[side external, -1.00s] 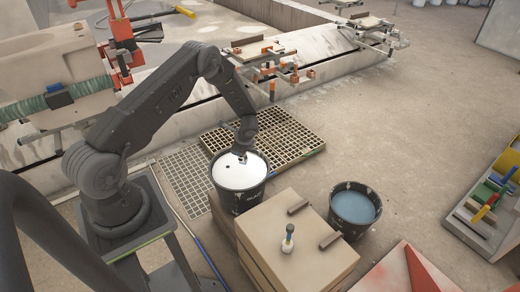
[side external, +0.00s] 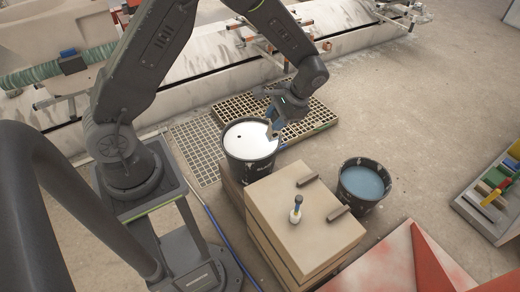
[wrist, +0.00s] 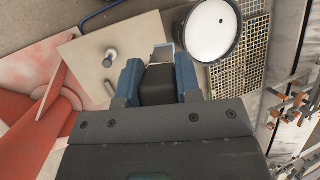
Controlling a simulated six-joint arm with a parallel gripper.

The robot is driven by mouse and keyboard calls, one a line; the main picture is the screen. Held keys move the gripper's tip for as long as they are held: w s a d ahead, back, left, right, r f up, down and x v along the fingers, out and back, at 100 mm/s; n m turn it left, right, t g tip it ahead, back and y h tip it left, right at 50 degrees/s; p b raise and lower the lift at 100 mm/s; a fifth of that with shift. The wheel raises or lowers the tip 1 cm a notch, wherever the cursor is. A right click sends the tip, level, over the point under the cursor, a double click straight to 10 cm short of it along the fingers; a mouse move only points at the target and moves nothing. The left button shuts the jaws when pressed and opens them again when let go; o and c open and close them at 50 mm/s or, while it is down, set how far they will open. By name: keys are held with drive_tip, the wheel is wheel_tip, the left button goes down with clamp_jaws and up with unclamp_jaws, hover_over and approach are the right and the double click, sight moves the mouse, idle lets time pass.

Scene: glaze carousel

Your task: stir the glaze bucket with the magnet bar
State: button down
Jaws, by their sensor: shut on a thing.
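The glaze bucket (side external: 227,153) is black and full of white glaze (side external: 248,137), with a small dark spot on its surface. It also shows at the top of the wrist view (wrist: 236,50). My gripper (side external: 273,118) is at the bucket's right rim in the side view, with its tip pointing down. In the wrist view, its blue fingers (wrist: 157,75) are closed around a dark block with a pale, shiny end (wrist: 163,51), apparently the magnet bar. Whether the bar's tip touches the glaze or rim cannot be told.
A tan box (side external: 290,235) stands in front of the bucket, with an upright blue-topped peg (side external: 296,208) and two dark strips on it. A bucket of blue liquid (side external: 363,183) stands to the right. Floor grates (side external: 195,150) lie behind the glaze bucket.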

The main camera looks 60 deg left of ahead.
drive_tip(key=shift+w+a, duration=0.1)
drive_tip(key=shift+a, duration=0.05)
drive_tip(key=w+a+f+m+t+y, duration=0.1)
drive_tip(key=w+a+f+m+t, duration=0.15)
drive_tip(key=a+f, duration=0.6)
drive_tip(key=w+a+f+m+t, duration=0.1)
drive_tip(key=a+f+m, duration=0.4)
drive_tip(key=a, duration=0.6)
drive_tip(key=w+a+f+m+t+y, duration=0.1)
drive_tip(key=w+a+f+m, duration=0.15)
drive_tip(key=a+f, duration=0.7)
wheel_tip(320, 180, down, 17)
drive_tip(key=w+a, duration=0.1)
drive_tip(key=shift+a+r+m, duration=0.15)
drive_tip(key=shift+a+m, duration=0.15)
drive_tip(key=shift+m, duration=0.1)
drive_tip(key=shift+w, duration=0.1)
